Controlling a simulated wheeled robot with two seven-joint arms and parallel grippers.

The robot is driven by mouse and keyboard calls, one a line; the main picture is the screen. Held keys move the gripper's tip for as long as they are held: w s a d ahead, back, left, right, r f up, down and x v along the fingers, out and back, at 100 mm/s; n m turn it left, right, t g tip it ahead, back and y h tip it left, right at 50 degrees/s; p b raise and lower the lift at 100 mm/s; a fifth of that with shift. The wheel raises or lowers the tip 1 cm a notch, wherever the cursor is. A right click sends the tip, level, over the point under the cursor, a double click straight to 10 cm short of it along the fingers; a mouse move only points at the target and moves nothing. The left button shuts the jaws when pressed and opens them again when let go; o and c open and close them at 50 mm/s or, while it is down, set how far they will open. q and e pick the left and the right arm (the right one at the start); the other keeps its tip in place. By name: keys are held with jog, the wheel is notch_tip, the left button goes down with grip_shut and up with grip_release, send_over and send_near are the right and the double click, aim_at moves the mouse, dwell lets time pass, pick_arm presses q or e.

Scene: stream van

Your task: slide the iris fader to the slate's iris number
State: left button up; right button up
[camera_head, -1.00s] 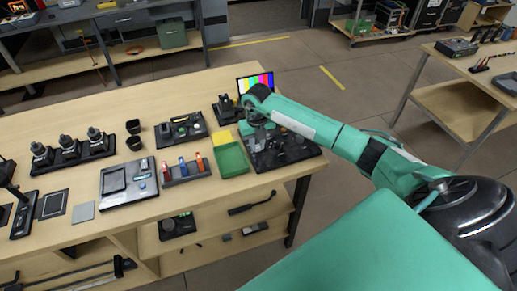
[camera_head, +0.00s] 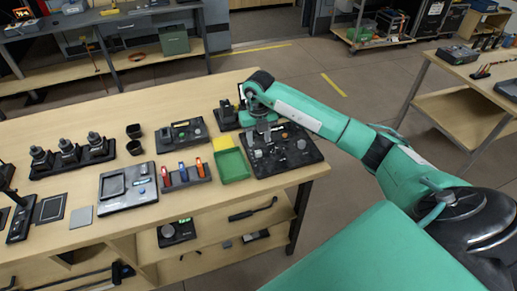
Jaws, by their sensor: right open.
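A black control panel (camera_head: 306,155) with several knobs and small controls lies at the right end of the wooden table. The iris fader cannot be told apart from its other controls at this size. My right gripper (camera_head: 263,134) points down over the panel's back left part and is open. Its fingertips are small and dark against the panel, so I cannot tell whether they touch a control. No slate or iris number can be made out. My left gripper is not in view.
A green tray (camera_head: 232,166) and a yellow pad (camera_head: 222,143) lie just left of the panel. A rack with red, blue and orange handles (camera_head: 187,178) and a grey scale-like device (camera_head: 128,187) stand further left. The table's front edge lies close below.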

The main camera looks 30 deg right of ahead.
aim_at(258, 151)
notch_tip(258, 151, up, 8)
jog(key=b, duration=0.1)
jog(key=shift+r+b, duration=0.15)
jog(key=shift+b, duration=0.25)
